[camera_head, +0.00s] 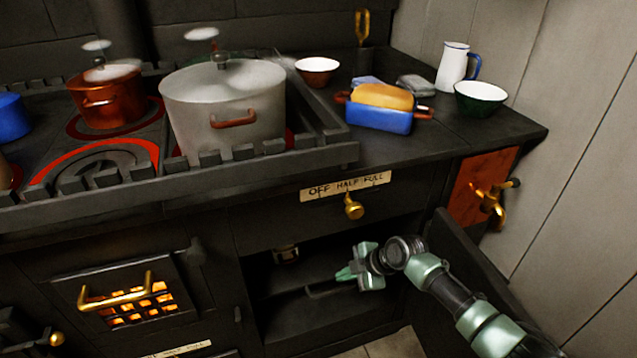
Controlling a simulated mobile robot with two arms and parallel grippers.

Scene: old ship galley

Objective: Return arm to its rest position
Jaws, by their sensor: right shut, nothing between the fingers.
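My right gripper (348,273) is shut and empty. It is at the mouth of an open oven compartment (315,315) low in the stove, with its fingers pointing left. My right arm comes in from the lower right, in front of the open compartment door (470,275). A thin dark bar, perhaps a rack edge, shows just below the fingers; I cannot tell whether they touch it. My left gripper is not in view.
Above stand a large grey pot (225,105), a copper pot (108,95) and a blue loaf dish (380,117) holding bread. A white jug (453,68) and a green bowl (480,98) are at the right. A brass knob (353,207) sticks out above the compartment.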

